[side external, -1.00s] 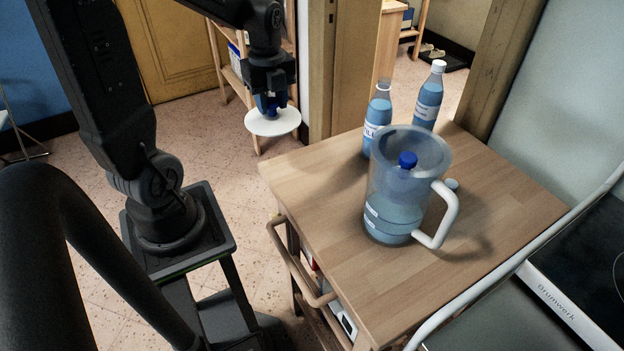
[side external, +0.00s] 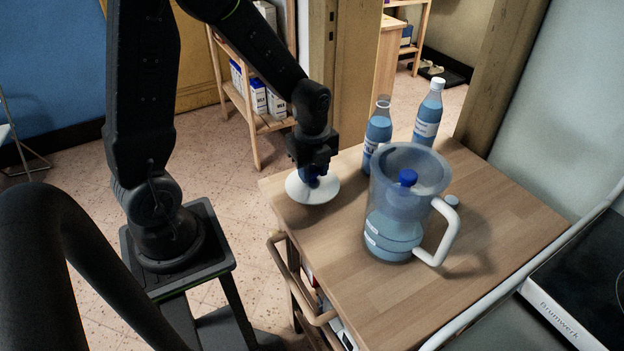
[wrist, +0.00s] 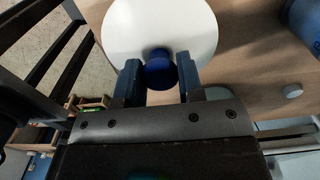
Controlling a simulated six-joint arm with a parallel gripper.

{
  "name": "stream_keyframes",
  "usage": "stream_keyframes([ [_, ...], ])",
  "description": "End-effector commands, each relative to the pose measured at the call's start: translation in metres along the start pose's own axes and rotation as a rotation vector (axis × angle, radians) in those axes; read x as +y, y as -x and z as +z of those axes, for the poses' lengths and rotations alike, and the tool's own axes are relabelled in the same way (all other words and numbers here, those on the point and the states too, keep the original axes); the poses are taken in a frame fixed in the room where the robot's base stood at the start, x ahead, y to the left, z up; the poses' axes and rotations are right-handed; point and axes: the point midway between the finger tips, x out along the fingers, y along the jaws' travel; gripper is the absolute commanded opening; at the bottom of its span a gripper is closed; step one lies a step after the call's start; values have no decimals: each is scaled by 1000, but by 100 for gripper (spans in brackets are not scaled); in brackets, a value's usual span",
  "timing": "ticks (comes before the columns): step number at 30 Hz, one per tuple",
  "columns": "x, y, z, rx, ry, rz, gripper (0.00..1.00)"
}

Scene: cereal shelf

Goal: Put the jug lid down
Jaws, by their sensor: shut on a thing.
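The jug lid (side external: 300,190) is a white disc with a blue knob. My gripper (side external: 314,174) is shut on its knob and holds the lid level at the table's left back corner. In the wrist view the blue knob (wrist: 160,72) sits between my fingers (wrist: 160,80), with the white disc (wrist: 135,28) beyond. I cannot tell whether the disc touches the table. The clear jug (side external: 383,215) stands upright and uncovered on the wooden table (side external: 400,295), with its white handle to the right. A blue-capped bottle shows inside it.
Two water bottles, one capless (side external: 378,135) and one white-capped (side external: 429,112), stand behind the jug. The table's front and right are clear. A black hob (side external: 585,280) is at the far right.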

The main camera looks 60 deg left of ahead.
Motion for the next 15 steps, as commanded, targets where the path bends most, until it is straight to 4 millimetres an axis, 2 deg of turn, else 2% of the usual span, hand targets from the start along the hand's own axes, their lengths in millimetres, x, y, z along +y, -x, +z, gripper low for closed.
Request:
stream_keyframes([
  [3,2,-20,0,1,0,7,11],
  [6,1,-30,0,1,0,5,11],
  [15,1,-33,1,0,0,2,11],
])
